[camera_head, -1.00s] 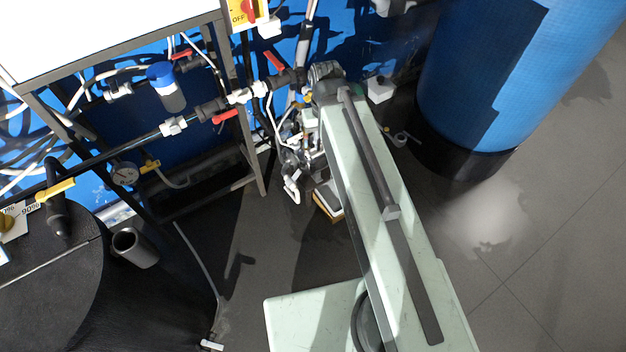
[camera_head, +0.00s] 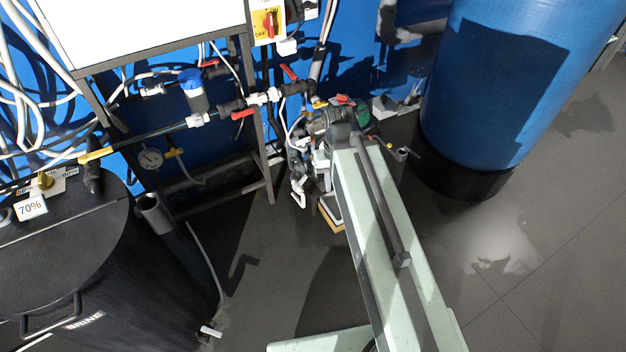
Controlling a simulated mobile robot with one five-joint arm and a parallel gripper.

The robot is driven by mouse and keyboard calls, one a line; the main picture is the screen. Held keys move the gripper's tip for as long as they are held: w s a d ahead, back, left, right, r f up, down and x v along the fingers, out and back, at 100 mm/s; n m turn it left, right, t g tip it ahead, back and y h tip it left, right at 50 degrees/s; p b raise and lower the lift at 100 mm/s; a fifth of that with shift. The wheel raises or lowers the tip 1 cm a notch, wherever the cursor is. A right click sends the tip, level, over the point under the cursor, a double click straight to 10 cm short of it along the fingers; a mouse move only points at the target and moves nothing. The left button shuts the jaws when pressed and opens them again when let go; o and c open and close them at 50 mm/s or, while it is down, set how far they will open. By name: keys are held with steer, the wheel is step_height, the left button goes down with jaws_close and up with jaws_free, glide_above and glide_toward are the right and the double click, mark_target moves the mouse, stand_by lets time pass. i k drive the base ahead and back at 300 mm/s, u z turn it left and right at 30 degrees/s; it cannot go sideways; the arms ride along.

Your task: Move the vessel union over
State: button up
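My arm reaches from the bottom right up to the pipework at the middle. My gripper (camera_head: 326,121) is at its far end, a small dark shape among fittings. Its fingers do not show clearly, so I cannot tell whether they are open or shut or touch anything. I cannot pick out the vessel union for certain. White fittings sit on the dark pipe, a left one (camera_head: 199,120) and a right one (camera_head: 263,97). A tall blue vessel (camera_head: 490,90) stands on a black base at the right; my arm end is left of it.
A black brine tank (camera_head: 110,285) with a 70% label fills the lower left. A grey cup (camera_head: 154,213) is at its side. A white panel (camera_head: 130,25) on a dark frame overhangs the pipes. Red-handled valves (camera_head: 243,114) line the pipe. Floor at lower right is clear.

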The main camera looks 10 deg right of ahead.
mark_target(297, 185)
steer(key=u, duration=0.1)
steer(key=i, duration=0.9)
steer(key=z, duration=0.05)
